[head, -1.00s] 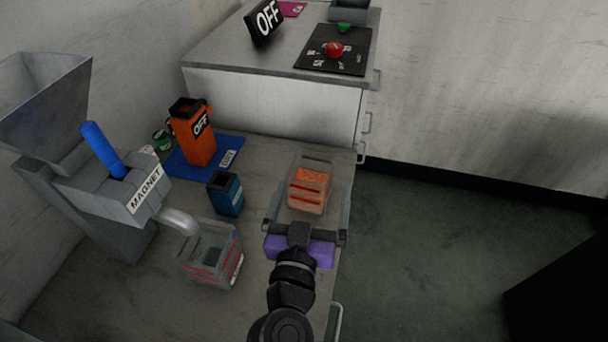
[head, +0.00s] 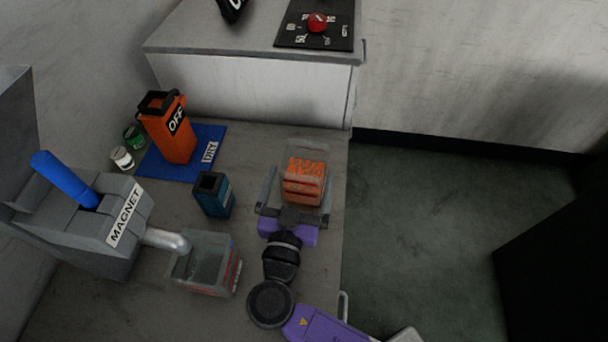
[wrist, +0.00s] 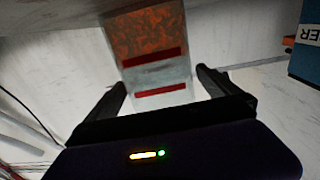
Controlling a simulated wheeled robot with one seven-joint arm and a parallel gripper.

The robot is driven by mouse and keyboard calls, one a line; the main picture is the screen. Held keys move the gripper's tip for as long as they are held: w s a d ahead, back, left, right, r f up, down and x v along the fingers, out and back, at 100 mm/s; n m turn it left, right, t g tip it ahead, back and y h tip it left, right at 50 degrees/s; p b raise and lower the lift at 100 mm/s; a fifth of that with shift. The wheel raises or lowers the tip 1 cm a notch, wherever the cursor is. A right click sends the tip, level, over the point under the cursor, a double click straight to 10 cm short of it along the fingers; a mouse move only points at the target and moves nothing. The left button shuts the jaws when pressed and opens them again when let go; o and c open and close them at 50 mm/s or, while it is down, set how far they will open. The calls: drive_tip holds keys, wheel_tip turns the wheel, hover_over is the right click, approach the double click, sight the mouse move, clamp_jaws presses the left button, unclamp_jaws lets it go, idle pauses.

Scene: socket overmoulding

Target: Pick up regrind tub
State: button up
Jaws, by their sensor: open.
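A clear tub (head: 303,185) with orange granules and red bands stands on the grey worktop near its right edge; I take it for the regrind tub, though I read no label on it. My gripper (head: 299,181) is open, its two dark fingers on either side of this tub, apart from its walls as far as I can tell. In the wrist view, the tub (wrist: 155,75) shows ahead between the open fingers (wrist: 163,82), its orange contents and red bands visible. Its far side is hidden.
A second clear tub (head: 207,264) stands under the spout of the grey magnet hopper (head: 105,218). A blue container (head: 213,195) stands left of my gripper. An orange OFF bin (head: 170,130) is on a blue mat (head: 213,137). The worktop's right edge is close.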

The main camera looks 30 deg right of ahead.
sight(308, 150)
drive_tip(key=p+x, duration=0.1)
drive_tip(key=x, duration=0.6)
drive_tip(key=shift+d+p, duration=0.15)
drive_tip(key=shift+p, duration=0.15)
drive_tip(key=shift+c, duration=0.4)
drive_tip(key=c, duration=1.5)
drive_tip(key=shift+r, duration=0.1)
drive_tip(key=shift+c, duration=0.6)
drive_tip(key=shift+r, duration=0.1)
